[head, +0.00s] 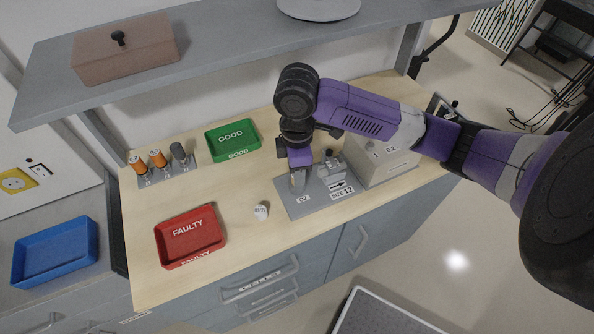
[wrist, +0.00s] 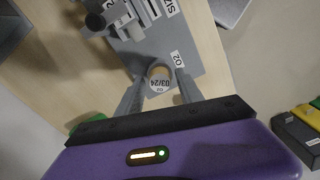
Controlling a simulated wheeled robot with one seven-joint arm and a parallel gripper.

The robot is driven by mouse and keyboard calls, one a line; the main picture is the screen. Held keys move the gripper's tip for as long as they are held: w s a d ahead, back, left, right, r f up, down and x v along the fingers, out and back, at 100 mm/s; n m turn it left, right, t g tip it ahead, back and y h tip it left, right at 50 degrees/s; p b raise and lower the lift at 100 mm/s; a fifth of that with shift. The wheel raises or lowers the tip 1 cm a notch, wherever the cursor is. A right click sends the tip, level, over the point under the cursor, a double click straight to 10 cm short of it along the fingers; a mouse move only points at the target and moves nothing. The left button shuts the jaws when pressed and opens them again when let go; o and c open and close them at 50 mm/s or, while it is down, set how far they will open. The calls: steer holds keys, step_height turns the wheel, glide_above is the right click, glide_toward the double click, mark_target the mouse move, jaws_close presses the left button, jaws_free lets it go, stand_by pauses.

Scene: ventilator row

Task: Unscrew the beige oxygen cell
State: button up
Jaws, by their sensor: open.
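The beige oxygen cell (wrist: 158,74) shows in the wrist view, with a tan round end and a white label reading 03/24. It is at the O2 place of a grey mounting plate (head: 310,203). My gripper (wrist: 158,92) is open, with one finger on each side of the cell; I cannot tell whether either touches it. In the head view my gripper (head: 298,181) points down over the O2 end of the plate and mostly hides the cell.
A small white labelled piece (head: 261,211) stands on the bench left of the plate. A green GOOD tray (head: 233,150), a red FAULTY tray (head: 190,248) and a rack (head: 164,182) with orange and grey cells are further left. A grey box (head: 385,164) is close on the right.

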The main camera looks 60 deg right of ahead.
jaws_close()
steer(key=n+b, duration=0.2)
steer(key=n, duration=0.2)
steer(key=shift+f+n, duration=0.15)
steer(key=shift+n, duration=0.15)
steer(key=shift+n+b, duration=0.55)
steer(key=shift+n, duration=0.25)
steer(key=n+b, duration=0.1)
steer(key=n, duration=0.1)
steer(key=shift+n+b, duration=1.1)
steer(key=shift+n, duration=0.9)
